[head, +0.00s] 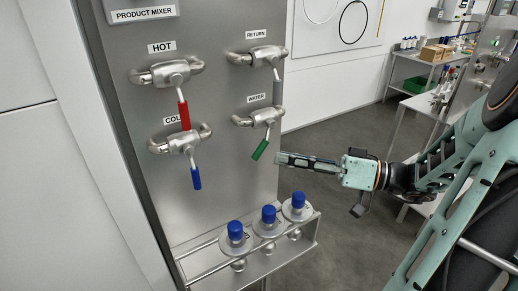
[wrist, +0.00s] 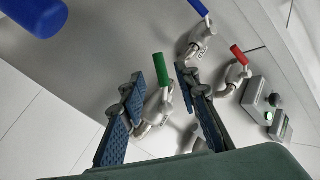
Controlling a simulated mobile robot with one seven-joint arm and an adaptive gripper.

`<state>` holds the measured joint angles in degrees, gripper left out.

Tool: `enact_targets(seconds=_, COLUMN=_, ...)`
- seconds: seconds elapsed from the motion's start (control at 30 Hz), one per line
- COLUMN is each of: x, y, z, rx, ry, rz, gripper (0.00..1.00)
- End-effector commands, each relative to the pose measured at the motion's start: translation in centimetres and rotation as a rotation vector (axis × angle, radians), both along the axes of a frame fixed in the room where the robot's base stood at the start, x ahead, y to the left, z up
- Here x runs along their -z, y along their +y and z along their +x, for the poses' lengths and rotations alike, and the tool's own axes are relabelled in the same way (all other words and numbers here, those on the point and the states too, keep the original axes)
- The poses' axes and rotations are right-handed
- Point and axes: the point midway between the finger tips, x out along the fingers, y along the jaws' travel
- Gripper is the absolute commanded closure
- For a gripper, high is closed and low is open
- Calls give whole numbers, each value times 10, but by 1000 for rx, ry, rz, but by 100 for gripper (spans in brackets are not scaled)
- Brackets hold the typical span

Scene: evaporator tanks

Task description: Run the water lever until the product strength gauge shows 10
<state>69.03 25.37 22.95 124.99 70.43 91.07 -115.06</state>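The water lever has a green handle (head: 259,150) on a steel valve under the WATER label, at the lower right of the mixer panel. The handle slants down and left. In the head view my gripper (head: 279,158) is just right of the green handle, pointing at the panel. In the wrist view my gripper (wrist: 157,74) is open, with blue-grey pads apart. The green handle (wrist: 162,96) appears in the gap between them; I cannot tell whether they touch it. No gauge marked product strength is legible. A small box with a green-lit face (wrist: 284,131) shows no readable number.
The red hot handle (head: 184,115), blue cold handle (head: 196,178) and grey return handle (head: 277,92) are close by on the panel. Below, a rack (head: 262,262) holds blue-capped bottles (head: 268,214). Open floor (head: 335,235) lies right of the panel.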

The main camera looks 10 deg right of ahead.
Motion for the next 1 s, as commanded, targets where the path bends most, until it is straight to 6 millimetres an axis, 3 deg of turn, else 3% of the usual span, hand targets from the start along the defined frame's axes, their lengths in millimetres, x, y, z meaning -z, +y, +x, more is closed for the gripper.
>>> enact_targets(seconds=0.2, x=-2, y=38, z=21, rx=-3, ry=1, rz=2, gripper=71)
enact_targets(seconds=0.4, x=-1, y=58, z=34, rx=-2, ry=0, rz=0, gripper=71)
enact_targets(seconds=0.77, x=0, y=64, z=38, rx=1, ry=1, rz=0, gripper=71)
enact_targets(seconds=1.0, x=0, y=63, z=38, rx=0, ry=2, rz=-1, gripper=94)
